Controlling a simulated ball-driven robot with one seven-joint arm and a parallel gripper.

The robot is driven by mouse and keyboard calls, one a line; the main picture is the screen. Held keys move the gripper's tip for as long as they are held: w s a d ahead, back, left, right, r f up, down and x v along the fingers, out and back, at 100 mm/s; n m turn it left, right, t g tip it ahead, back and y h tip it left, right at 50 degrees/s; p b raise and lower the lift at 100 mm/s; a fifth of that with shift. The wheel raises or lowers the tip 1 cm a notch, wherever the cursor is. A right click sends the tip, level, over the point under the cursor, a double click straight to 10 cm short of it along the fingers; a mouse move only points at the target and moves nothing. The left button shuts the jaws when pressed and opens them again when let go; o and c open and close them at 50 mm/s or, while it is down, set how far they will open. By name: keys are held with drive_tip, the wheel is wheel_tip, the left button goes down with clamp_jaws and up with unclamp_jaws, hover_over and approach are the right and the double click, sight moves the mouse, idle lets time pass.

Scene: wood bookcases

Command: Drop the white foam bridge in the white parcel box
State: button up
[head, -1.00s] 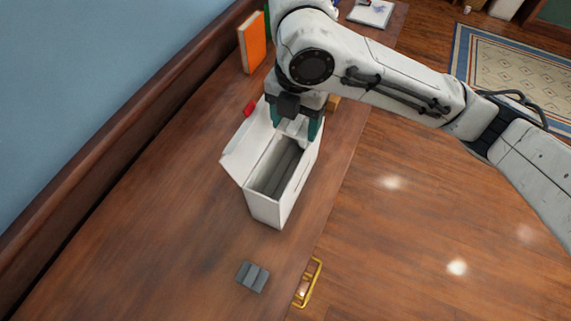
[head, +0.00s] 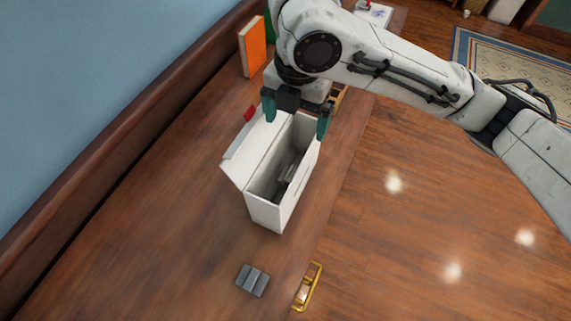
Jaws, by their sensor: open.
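The white parcel box (head: 268,215) stands open on the wooden surface, its flap folded out to the left. My gripper (head: 296,118) is over the far end of the box, its teal fingers spread wide with nothing between them. A pale grey piece (head: 287,173) lies low inside the box in shadow; it appears to be the white foam bridge, though its shape is hard to make out. My gripper is apart from this piece.
A grey ridged block (head: 253,280) lies in front of the box, beside a gold handle-like frame (head: 308,287) at the surface's edge. A red item (head: 249,113) is left of the box. An orange book (head: 252,47) stands behind. Front left is clear.

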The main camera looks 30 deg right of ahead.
wheel_tip(320, 180, up, 8)
drive_tip(key=shift+r, duration=0.2)
idle(0.5)
